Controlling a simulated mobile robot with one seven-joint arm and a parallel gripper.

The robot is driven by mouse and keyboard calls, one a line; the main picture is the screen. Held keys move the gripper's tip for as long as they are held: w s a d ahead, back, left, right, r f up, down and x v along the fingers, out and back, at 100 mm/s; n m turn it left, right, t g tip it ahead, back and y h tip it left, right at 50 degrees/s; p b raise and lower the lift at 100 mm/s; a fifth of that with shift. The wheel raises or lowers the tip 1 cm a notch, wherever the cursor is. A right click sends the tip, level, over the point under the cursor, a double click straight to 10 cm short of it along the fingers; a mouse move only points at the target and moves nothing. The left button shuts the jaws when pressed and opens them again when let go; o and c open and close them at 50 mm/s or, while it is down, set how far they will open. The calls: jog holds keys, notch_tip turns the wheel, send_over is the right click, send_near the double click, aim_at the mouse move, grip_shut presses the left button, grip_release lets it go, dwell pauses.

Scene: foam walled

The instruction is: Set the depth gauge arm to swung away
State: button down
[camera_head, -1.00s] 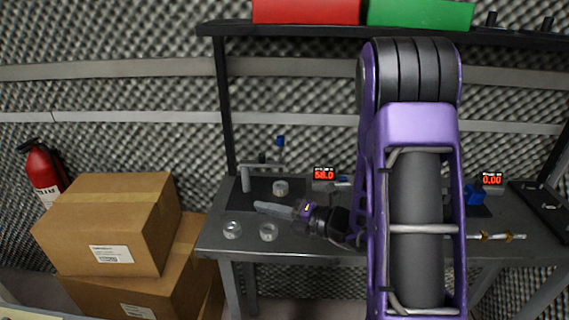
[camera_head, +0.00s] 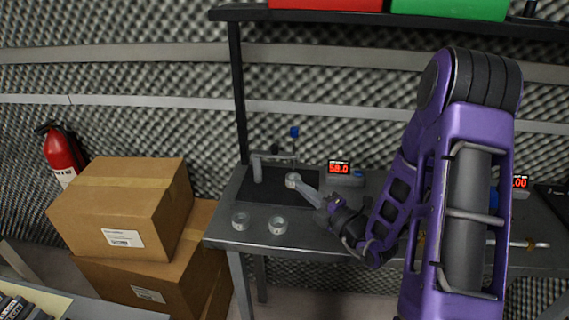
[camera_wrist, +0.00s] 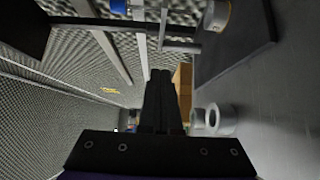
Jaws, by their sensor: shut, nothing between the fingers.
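The depth gauge stands on a dark mat (camera_head: 262,190) at the left end of the bench. It has a grey upright post (camera_head: 257,171), a thin horizontal arm (camera_head: 279,157) and a blue-topped vertical rod (camera_head: 294,143). The arm points right from the post, with the rod above a pale ring (camera_head: 291,180). My gripper (camera_head: 301,186) is shut and empty, in front of and just right of the ring; contact cannot be told. In the wrist view the closed fingers (camera_wrist: 160,76) lie below the gauge arm (camera_wrist: 170,47), with the blue cap (camera_wrist: 119,7) at the top.
Two more pale rings (camera_head: 240,220) (camera_head: 278,225) sit near the bench's front edge. A red-digit display (camera_head: 340,168) stands right of the gauge. A shelf (camera_head: 360,17) runs overhead, and cardboard boxes (camera_head: 115,210) stand left of the bench.

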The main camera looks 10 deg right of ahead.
aim_at(277, 156)
jog(key=shift+w+d+x, duration=0.25)
jog(key=shift+d+x, duration=0.15)
jog(key=shift+x, duration=1.55)
jog(key=shift+w+d+x, duration=0.2)
jog(key=shift+d+x, duration=0.15)
jog(key=shift+x, duration=1.6)
jog(key=shift+w+d+x, duration=0.25)
jog(key=shift+d+x, duration=0.15)
jog(key=shift+x, duration=1.55)
jog(key=shift+w+d+r, duration=0.1)
jog(key=shift+d, duration=0.05)
